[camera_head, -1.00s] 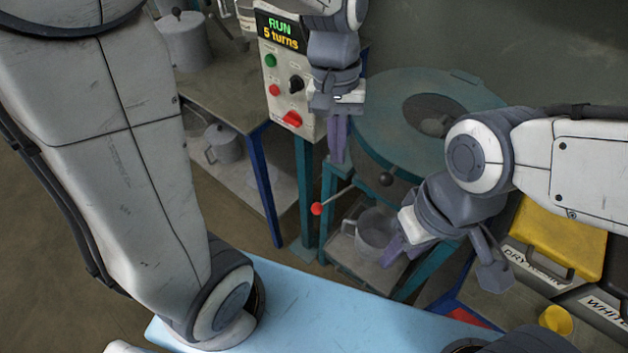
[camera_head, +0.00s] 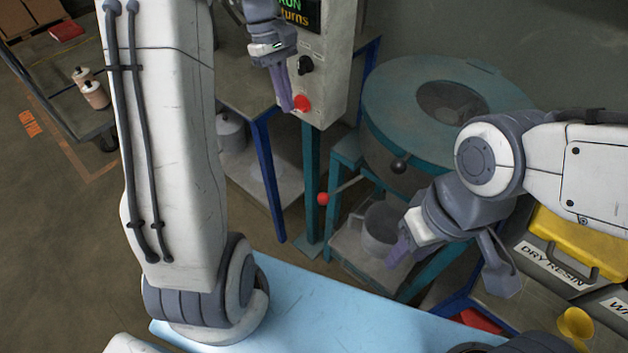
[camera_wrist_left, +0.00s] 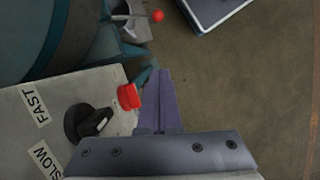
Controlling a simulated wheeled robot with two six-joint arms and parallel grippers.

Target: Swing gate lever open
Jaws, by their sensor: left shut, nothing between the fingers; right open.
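The gate lever (camera_head: 348,188), a thin rod with a red ball end (camera_head: 323,199), sticks out left from the round teal machine (camera_head: 385,135). In the left wrist view its red ball (camera_wrist_left: 157,15) is at the top, beyond the fingertips and apart from them. My left gripper (camera_head: 287,106) is shut and empty, in front of the control box (camera_head: 330,60), near its red button (camera_head: 302,103); contact cannot be told.
The control box has a black SLOW/FAST knob (camera_wrist_left: 90,122). A black ball knob (camera_head: 398,166) sits on the machine's side. A yellow-lidded bin (camera_head: 575,242) labelled DRY RESIN stands at right. A workbench (camera_head: 250,100) with blue legs stands behind the box.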

